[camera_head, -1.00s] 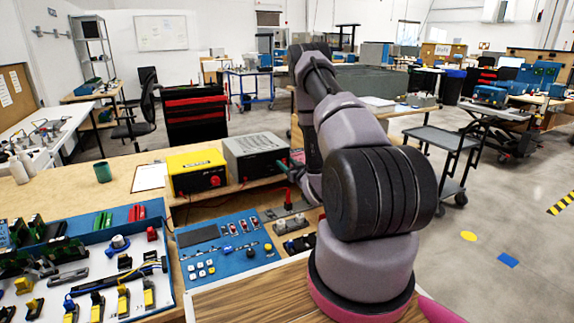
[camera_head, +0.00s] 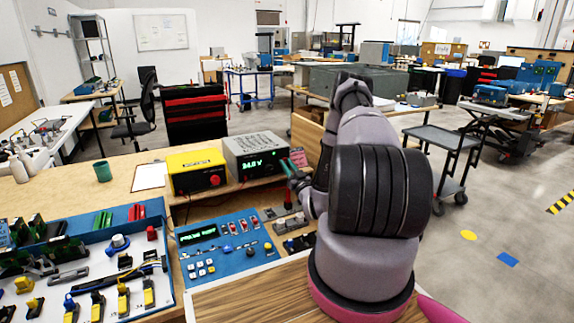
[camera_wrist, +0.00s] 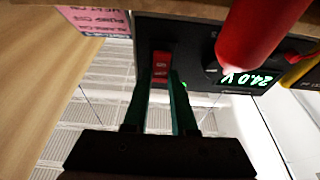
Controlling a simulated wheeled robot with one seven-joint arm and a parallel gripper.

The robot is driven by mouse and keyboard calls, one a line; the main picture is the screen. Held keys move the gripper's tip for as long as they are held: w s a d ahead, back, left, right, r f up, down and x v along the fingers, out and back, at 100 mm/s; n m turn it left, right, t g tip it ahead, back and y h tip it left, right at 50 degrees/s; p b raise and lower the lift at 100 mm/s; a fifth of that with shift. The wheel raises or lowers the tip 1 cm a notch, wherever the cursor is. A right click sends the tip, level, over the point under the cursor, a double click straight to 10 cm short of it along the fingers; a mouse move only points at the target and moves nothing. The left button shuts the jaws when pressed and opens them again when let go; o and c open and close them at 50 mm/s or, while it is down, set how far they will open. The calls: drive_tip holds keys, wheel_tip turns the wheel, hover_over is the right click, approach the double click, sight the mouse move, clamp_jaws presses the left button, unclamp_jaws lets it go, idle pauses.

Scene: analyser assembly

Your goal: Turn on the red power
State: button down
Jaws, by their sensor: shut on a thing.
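The grey power supply (camera_head: 252,158) stands on the bench shelf beside the yellow unit. Its display (camera_head: 262,164) glows green and reads 24.0 V; it also shows, upside down, in the wrist view (camera_wrist: 248,78). The red power switch (camera_wrist: 161,64) sits on the supply's dark front in the wrist view. My gripper (camera_wrist: 162,82) has its two green fingers at either side of the switch's lower end, closed on it. In the head view my gripper (camera_head: 289,168) is at the supply's right front, and the switch cannot be made out there.
The yellow unit (camera_head: 196,171) stands left of the supply. A blue control panel (camera_head: 226,245) with a lit green display lies in front. A red cylinder (camera_wrist: 258,40) is close to the camera in the wrist view. A parts tray (camera_head: 90,268) is at left.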

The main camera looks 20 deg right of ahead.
drive_tip(key=shift+f+t, duration=0.2)
drive_tip(key=shift+t, duration=0.1)
drive_tip(key=c, duration=0.7)
unclamp_jaws()
wheel_tip(320, 180, up, 10)
drive_tip(key=shift+r, duration=0.1)
